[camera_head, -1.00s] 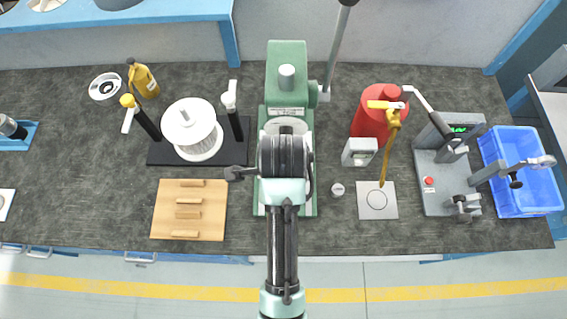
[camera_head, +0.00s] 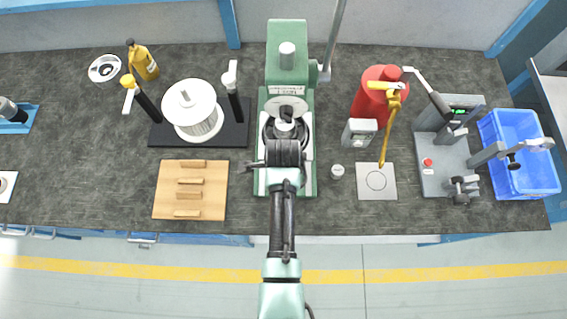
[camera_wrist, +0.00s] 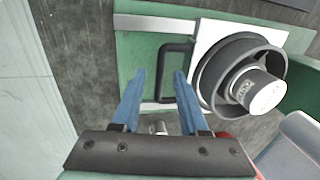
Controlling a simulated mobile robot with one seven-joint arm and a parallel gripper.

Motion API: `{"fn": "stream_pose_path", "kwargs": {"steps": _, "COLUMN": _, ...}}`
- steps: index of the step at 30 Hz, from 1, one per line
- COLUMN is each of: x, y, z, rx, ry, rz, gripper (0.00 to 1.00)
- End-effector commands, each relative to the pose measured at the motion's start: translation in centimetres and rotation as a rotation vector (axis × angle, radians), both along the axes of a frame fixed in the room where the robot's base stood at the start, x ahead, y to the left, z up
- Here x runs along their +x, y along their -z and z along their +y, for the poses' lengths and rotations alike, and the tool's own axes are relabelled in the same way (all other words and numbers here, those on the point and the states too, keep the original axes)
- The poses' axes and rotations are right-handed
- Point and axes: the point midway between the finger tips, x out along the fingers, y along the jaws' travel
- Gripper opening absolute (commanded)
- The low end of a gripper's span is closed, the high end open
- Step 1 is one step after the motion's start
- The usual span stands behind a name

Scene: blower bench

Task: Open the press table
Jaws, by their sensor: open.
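The green press (camera_head: 287,62) stands at the middle of the bench, with a long lever (camera_head: 335,45) rising at its right. Its press table, a pale plate (camera_wrist: 208,32) on a green base, carries a black round holder with a silver-topped cylinder (camera_wrist: 268,96). A black U-shaped handle (camera_wrist: 163,78) shows beside the plate in the wrist view. My gripper (camera_wrist: 160,75) is open, its two blue fingers apart at the handle. One bar of the handle appears between the fingers; contact cannot be told. In the head view my wrist hides the fingers and handle.
Left of the press are a white spool (camera_head: 192,110) on a black base and a wooden board (camera_head: 190,205). At right are a red cylinder (camera_head: 371,100), a small grey gauge box (camera_head: 358,132), a grey fixture (camera_head: 440,170) and a blue bin (camera_head: 530,180).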

Motion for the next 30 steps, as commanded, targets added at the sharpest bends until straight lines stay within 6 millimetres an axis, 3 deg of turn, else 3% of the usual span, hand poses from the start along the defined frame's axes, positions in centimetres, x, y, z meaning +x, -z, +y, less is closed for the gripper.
{"fn": "stream_pose_path", "kwargs": {"steps": 8, "x": 0.01, "y": 0.08, "z": -0.02, "rx": 0.0, "ry": 0.0, "rz": 0.0, "gripper": 0.42}}
{"fn": "stream_pose_path", "kwargs": {"steps": 15, "x": 0.0, "y": 0.06, "z": -0.02, "rx": 0.0, "ry": 0.0, "rz": 0.0, "gripper": 0.0}}
{"fn": "stream_pose_path", "kwargs": {"steps": 30, "x": 0.0, "y": 0.04, "z": -0.02, "rx": 0.0, "ry": 0.0, "rz": 0.001, "gripper": 0.0}}
